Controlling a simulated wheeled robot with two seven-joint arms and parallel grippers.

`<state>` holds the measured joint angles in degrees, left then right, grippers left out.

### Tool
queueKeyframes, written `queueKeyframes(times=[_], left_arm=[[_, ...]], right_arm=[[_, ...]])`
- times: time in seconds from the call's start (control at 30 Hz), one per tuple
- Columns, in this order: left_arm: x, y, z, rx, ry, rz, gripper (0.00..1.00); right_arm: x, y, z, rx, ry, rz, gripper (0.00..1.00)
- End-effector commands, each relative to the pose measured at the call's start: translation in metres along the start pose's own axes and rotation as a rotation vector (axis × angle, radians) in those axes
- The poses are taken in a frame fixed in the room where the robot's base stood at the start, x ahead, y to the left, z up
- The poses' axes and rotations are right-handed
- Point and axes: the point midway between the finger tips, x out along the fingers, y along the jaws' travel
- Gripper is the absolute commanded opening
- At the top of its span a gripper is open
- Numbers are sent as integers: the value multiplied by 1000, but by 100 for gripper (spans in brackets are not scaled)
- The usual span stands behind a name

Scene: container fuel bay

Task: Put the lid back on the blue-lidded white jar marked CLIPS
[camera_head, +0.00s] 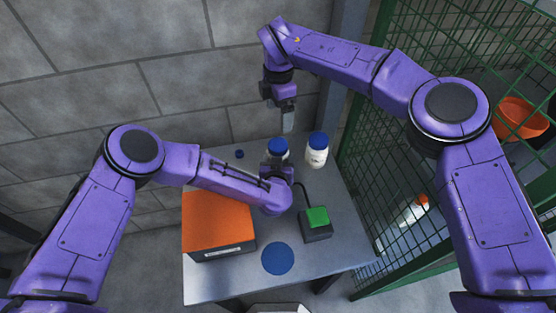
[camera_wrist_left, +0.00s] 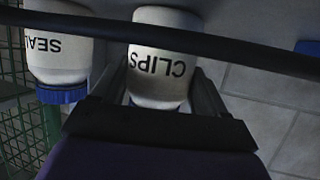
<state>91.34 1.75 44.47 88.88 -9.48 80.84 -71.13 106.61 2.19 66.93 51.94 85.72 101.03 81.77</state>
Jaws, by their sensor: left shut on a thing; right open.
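The white CLIPS jar (camera_wrist_left: 160,62) is between the fingers of my left gripper (camera_wrist_left: 160,100), which is shut on it. In the head view a blue lid (camera_head: 278,145) shows at the top of this jar; I cannot tell whether it is seated. My left gripper (camera_head: 278,165) comes at the jar from the front and hides its lower part. My right gripper (camera_head: 288,120) is open, pointing down above and slightly right of the lid, apart from it and seemingly empty.
A white SEAL jar (camera_head: 317,155) with a blue lid stands right of the CLIPS jar. A small blue piece (camera_head: 239,154) lies on the grey table (camera_head: 330,253) at the left. An orange-topped box (camera_head: 217,222), a green-topped block (camera_head: 317,218) and a blue disc (camera_head: 277,258) are nearer. Green mesh stands right.

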Motion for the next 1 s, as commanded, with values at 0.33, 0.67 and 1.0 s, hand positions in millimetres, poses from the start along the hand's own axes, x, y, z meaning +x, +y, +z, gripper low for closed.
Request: queueKeyframes(times=[0.33, 0.67, 1.0], left_arm=[[0, 0, 0, 0, 0, 0, 99], [-7, 1, 0, 1, 2, 2, 100], [-76, 1, 1, 3, 3, 4, 100]], right_arm=[[-1, 0, 0, 0, 0, 0, 92], [1, 0, 0, 0, 0, 0, 92], [12, 0, 0, 0, 0, 0, 92]])
